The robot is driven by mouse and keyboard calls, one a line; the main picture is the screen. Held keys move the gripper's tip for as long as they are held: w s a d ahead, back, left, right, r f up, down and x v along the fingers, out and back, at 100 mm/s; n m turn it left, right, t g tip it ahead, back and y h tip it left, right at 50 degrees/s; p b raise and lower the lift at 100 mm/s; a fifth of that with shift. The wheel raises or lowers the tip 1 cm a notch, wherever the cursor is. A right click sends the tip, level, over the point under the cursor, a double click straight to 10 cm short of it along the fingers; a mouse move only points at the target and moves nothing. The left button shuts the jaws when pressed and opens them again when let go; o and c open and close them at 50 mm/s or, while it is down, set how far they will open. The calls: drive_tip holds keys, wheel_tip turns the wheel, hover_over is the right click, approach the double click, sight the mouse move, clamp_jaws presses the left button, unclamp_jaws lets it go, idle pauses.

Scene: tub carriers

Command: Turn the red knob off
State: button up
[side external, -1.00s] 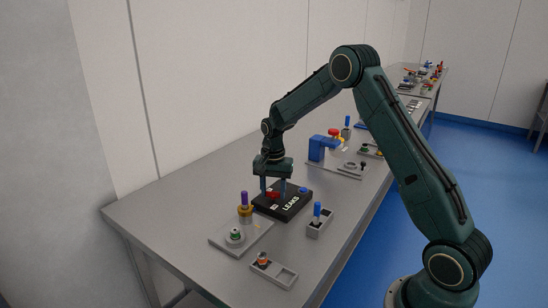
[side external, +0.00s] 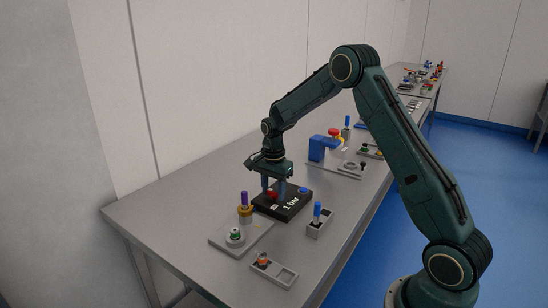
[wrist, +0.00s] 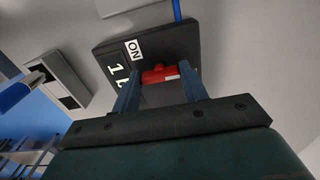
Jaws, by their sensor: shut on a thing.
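The red knob (side external: 271,196) sits on top of a black box (side external: 274,208) on the grey table. My gripper (side external: 274,192) points down over the box, its two blue-grey fingers shut on the red knob. In the wrist view the red knob (wrist: 158,75) lies between the fingertips, and its bar with a white mark runs across from finger to finger. The black box (wrist: 110,53) carries an "ON" label beside the knob. Its display reads "1 bar" in the side view; the fingers partly hide it in the wrist view.
A blue knob (side external: 303,190) is on the same box. A grey holder with a blue-topped peg (side external: 317,210) stands to the right. A blue bracket (side external: 318,147) stands behind.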

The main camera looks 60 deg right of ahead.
drive_tip(key=o, duration=1)
wheel_tip(320, 180, up, 14)
idle(0.3)
